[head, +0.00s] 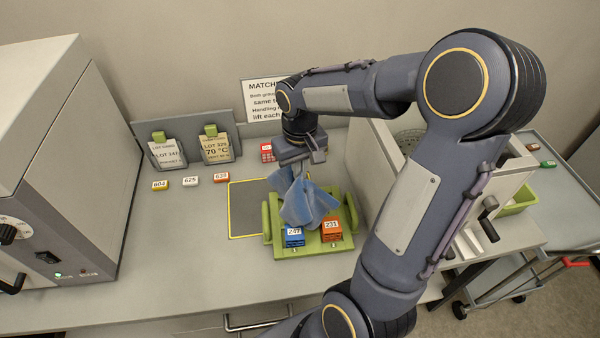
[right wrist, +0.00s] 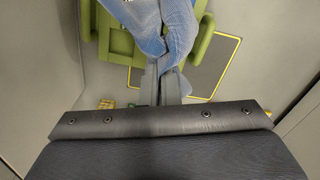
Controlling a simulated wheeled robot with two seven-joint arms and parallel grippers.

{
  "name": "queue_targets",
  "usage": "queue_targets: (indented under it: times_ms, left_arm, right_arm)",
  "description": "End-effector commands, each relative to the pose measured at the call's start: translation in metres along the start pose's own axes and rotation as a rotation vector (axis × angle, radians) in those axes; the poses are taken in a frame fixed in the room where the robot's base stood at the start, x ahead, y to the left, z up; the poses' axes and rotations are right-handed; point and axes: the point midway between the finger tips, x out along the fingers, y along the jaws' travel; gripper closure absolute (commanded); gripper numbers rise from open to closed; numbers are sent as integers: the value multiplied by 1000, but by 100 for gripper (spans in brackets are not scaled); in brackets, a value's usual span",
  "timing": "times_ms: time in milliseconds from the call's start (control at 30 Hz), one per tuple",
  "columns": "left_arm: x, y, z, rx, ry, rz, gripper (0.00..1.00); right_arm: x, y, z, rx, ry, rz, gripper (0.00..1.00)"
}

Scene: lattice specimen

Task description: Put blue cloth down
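The blue cloth (head: 306,204) hangs in loose folds from my right gripper (head: 303,163), over the green tray (head: 336,246) on the bench. The gripper points down and its fingers are closed on the cloth. The right wrist view shows the cloth (right wrist: 172,28) at the two fingers (right wrist: 162,80), which lie close together. The lower folds reach down to the tray area; I cannot tell whether they touch it. The cloth hides the tray's back middle. My left gripper is in neither view.
A blue block (head: 293,237) and an orange block (head: 331,230) sit at the tray's front. A yellow-edged dark mat (head: 243,222) lies left of the tray. Small numbered tags (head: 190,181) and two label stands (head: 215,148) are behind left. A grey oven (head: 55,150) stands at left.

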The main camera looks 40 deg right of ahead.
Motion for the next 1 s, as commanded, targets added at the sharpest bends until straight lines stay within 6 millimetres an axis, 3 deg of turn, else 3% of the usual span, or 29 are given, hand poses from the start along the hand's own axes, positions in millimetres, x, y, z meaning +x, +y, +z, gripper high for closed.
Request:
queue_targets:
  times_ms: [33, 200, 800, 1000]
  left_arm:
    - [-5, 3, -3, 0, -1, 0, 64]
    - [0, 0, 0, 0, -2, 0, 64]
    - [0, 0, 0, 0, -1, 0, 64]
    - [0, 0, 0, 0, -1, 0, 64]
  right_arm:
    - [-13, 0, 0, 0, 2, 0, 100]
    - [-25, 0, 0, 0, 0, 1, 100]
    - [-25, -1, 0, -1, -2, 1, 100]
    - [-30, -23, -7, -7, -2, 0, 100]
